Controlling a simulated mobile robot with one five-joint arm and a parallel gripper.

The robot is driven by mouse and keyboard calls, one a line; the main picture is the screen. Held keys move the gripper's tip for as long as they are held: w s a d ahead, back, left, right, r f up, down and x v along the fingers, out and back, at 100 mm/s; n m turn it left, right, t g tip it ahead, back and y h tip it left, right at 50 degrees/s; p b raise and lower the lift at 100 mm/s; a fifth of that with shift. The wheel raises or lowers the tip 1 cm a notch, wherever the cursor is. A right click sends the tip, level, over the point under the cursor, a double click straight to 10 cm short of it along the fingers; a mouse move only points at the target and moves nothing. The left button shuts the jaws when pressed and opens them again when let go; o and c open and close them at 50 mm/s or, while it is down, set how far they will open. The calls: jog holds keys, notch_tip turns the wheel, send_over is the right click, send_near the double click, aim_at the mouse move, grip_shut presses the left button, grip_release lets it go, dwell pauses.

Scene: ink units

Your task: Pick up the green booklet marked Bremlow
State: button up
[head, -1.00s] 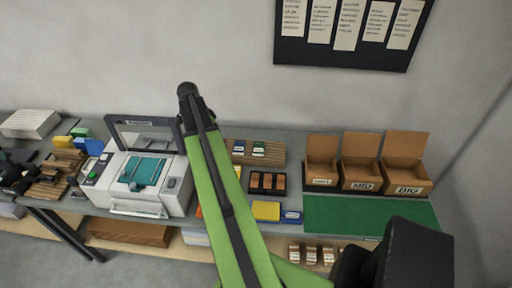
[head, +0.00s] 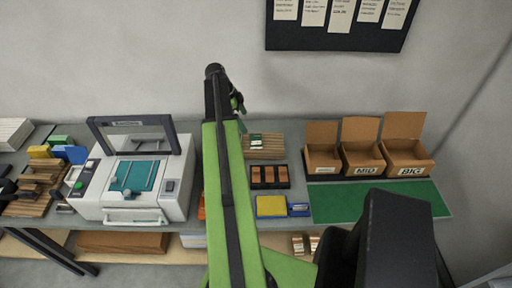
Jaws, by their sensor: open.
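A small green-and-white item (head: 256,140) lies on the slatted wooden rack (head: 268,151) right of my arm. It may be the Bremlow booklet, but its marking is too small to read. Part of the rack's left end is hidden behind my arm. My gripper (head: 239,104) is partly seen just right of my raised green arm. It appears above the rack's left end, open, with nothing visible in it. Whether it touches anything cannot be told.
A white machine (head: 170,193) stands close left of my arm. A dark tray with brown blocks (head: 269,184), a yellow pad (head: 271,206) and a blue item (head: 298,210) lie in front of the rack. Cardboard boxes (head: 360,168) and a clear green mat (head: 335,203) are at right.

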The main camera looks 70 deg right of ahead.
jog(key=b, duration=0.5)
send_near(255, 140)
jog(key=x, duration=0.2)
jog(key=shift+s+d+f, duration=0.1)
jog(key=shift+s+f, duration=0.1)
jog(key=shift+f, duration=0.1)
jog(key=shift+s+d+f, duration=0.1)
jog(key=shift+s+f, duration=0.05)
jog(key=shift+f, duration=0.15)
jog(key=shift+s+r, duration=0.1)
jog(key=b+x, duration=0.5)
jog(key=shift+f, duration=0.25)
jog(key=shift+r, duration=0.2)
jog(key=c, duration=1.4)
